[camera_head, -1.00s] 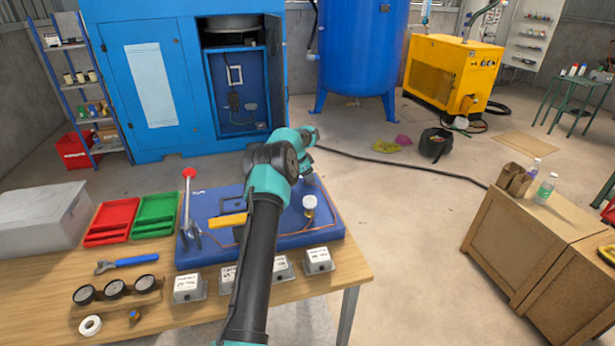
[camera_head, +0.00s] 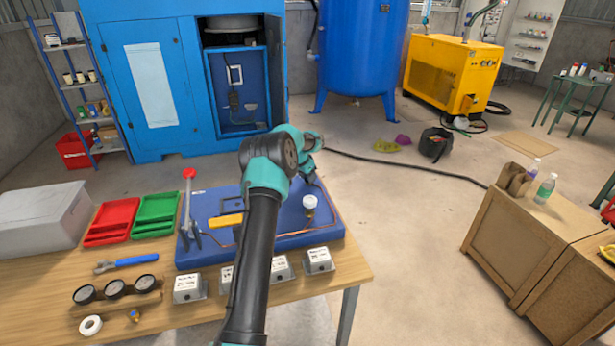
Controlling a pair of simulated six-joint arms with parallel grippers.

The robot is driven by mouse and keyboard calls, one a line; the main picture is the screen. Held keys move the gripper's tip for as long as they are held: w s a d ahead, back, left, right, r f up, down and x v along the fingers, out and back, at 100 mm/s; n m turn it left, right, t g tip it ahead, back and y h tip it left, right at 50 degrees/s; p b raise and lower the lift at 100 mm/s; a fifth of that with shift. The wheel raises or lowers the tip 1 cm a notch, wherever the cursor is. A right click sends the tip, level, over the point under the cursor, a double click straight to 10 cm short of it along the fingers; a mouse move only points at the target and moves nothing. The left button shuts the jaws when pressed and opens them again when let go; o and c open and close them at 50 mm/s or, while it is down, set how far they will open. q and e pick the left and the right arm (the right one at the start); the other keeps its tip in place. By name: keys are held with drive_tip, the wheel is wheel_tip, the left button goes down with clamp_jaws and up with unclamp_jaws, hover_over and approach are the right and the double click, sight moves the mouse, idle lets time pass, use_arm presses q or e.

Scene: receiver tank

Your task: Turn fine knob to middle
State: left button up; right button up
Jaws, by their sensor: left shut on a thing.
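The blue panel board (camera_head: 290,242) lies on the wooden table, with a white-topped brass fitting (camera_head: 310,202) near its right end. My left gripper (camera_head: 311,181) points down at the back right of this board, just behind the fitting. It is shut on a small part there, which I take to be the fine knob. My wrist and the gripper hide that knob, so its setting cannot be seen. A yellow handle (camera_head: 227,220) and a red-topped lever (camera_head: 188,205) are on the board's left half. My right gripper is not in view.
Several grey labelled boxes (camera_head: 188,289) stand along the table's front. Red (camera_head: 112,222) and green (camera_head: 156,216) trays, a blue-handled wrench (camera_head: 127,262) and gauges (camera_head: 116,288) lie to the left.

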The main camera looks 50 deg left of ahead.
use_arm(q)
drive_tip(key=n+y, duration=0.1)
drive_tip(key=n, duration=0.2)
drive_tip(key=n+y, duration=0.1)
drive_tip(key=n, duration=0.3)
drive_tip(key=shift+d+g+y, duration=0.2)
drive_tip(key=shift+g+y, duration=0.2)
drive_tip(key=n+g, duration=0.1)
drive_tip(key=n, duration=0.2)
drive_tip(key=n+g+y, duration=0.1)
drive_tip(key=n, duration=0.3)
drive_tip(key=shift+w+y, duration=0.15)
drive_tip(key=shift+y, duration=0.15)
drive_tip(key=o, duration=0.9)
drive_tip(key=shift+r, duration=0.1)
drive_tip(key=v, duration=1.7)
drive_tip(key=shift+w+d, duration=0.1)
drive_tip(key=shift+d, duration=0.05)
